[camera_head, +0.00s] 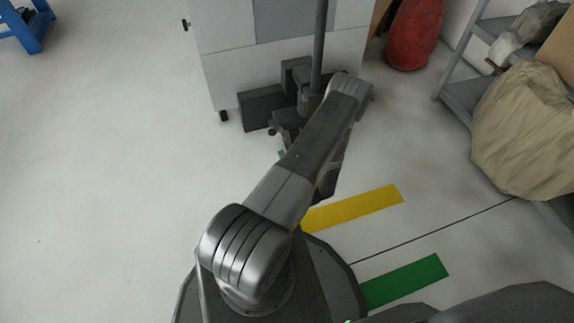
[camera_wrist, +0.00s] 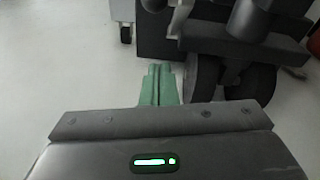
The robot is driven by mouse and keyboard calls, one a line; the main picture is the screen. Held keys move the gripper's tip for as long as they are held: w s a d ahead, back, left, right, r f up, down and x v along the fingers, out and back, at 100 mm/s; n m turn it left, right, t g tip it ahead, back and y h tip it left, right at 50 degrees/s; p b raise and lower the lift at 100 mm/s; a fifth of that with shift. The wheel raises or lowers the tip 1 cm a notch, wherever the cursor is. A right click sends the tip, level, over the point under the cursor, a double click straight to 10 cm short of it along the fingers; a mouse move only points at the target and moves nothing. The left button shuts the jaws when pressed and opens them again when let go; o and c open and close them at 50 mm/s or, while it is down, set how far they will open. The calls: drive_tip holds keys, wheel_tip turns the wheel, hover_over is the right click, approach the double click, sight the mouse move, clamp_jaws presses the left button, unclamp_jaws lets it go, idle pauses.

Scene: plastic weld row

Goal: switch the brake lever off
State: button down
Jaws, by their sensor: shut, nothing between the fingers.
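My gripper (camera_wrist: 158,72) shows in the wrist view as two green fingers pressed together, with nothing between them. The fingers point at the dark base of a piece of equipment, just left of a dark twin-wheel caster (camera_wrist: 202,78). A pale narrow piece (camera_wrist: 179,20) stands above and beyond the fingertips; I cannot tell whether it is the brake lever. No other lever can be told apart from the dark parts.
A white cabinet (camera_head: 235,75) with small casters stands behind the dark base (camera_head: 262,108) and its upright pole (camera_head: 319,45). A red container (camera_head: 414,35) and a shelf with a beige sack (camera_head: 525,125) are at right.

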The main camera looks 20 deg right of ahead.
drive_tip(key=shift+w+a+r+b, duration=0.25)
drive_tip(key=shift+w+r, duration=0.55)
drive_tip(key=shift+w, duration=0.25)
drive_tip(key=shift+w+a+r+b, duration=0.25)
drive_tip(key=shift+w+r, duration=0.5)
drive_tip(key=shift+w, duration=0.3)
drive_tip(key=shift+r, duration=0.1)
